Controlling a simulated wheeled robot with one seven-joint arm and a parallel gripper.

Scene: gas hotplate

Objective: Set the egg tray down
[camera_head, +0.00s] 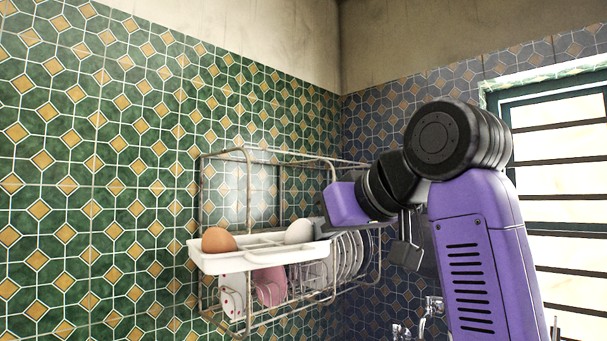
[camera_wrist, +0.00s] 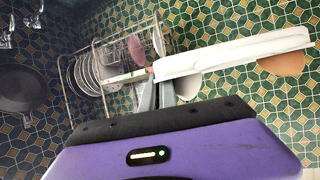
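The white egg tray (camera_head: 262,256) is about level in front of the wall rack in the head view. A brown egg (camera_head: 218,240) sits at its left end and a white egg (camera_head: 299,231) near its right end. My gripper (camera_head: 321,222) is at the tray's right end. In the wrist view, my gripper's fingers (camera_wrist: 157,95) are closed on the near end of the tray (camera_wrist: 235,52), with the brown egg (camera_wrist: 282,64) at the far end. Whether the tray touches the rack is not clear.
The wire dish rack (camera_head: 246,152) hangs on the green tiled wall, holding plates (camera_head: 350,254) and a pink cup (camera_head: 270,286) below the tray. A window (camera_head: 560,180) is at right. A dark pan (camera_wrist: 20,90) hangs at left in the wrist view.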

